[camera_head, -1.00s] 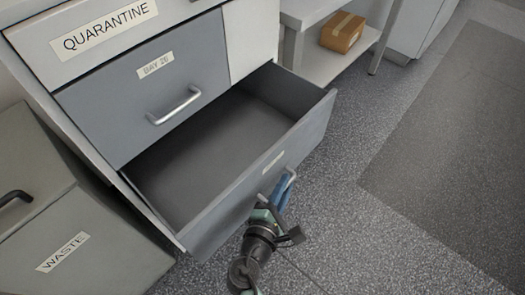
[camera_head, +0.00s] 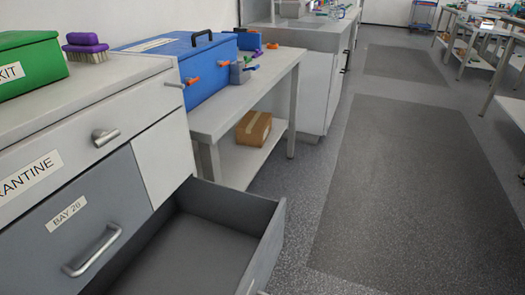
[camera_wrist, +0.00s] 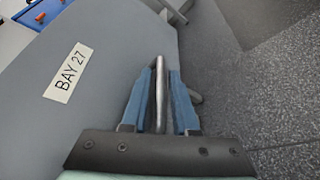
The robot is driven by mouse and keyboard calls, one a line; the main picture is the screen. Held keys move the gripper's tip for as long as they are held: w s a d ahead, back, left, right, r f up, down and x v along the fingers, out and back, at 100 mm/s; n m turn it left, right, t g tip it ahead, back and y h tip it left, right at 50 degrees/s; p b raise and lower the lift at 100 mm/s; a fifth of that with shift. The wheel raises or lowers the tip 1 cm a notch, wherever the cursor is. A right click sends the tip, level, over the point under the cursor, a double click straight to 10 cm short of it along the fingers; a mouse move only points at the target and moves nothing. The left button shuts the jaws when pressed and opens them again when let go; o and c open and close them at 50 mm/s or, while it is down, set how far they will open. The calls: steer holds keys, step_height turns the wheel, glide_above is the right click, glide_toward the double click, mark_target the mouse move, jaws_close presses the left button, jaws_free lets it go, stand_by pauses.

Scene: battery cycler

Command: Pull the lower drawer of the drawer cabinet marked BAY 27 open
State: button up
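The lower drawer (camera_head: 262,245) of the grey cabinet stands well open in the head view; its inside looks empty and its front runs out of the bottom edge. In the wrist view the drawer front (camera_wrist: 110,45) carries the label BAY 27 (camera_wrist: 68,73) and a metal bar handle (camera_wrist: 160,95). My gripper (camera_wrist: 163,72) has its blue fingers on either side of this handle, with narrow gaps showing beside the bar, so it looks open around it. The gripper is out of the head view.
A green kit box (camera_head: 28,70) and a purple brush (camera_head: 85,47) lie on the cabinet top. A bench with a blue box (camera_head: 185,75) and a cardboard box (camera_head: 253,128) on its shelf stands beyond. The floor (camera_head: 400,170) right of the drawer is clear.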

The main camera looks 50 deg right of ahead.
steer(key=p+v, duration=0.2)
steer(key=v, duration=1.1)
steer(key=shift+r, duration=0.1)
stand_by(0.3)
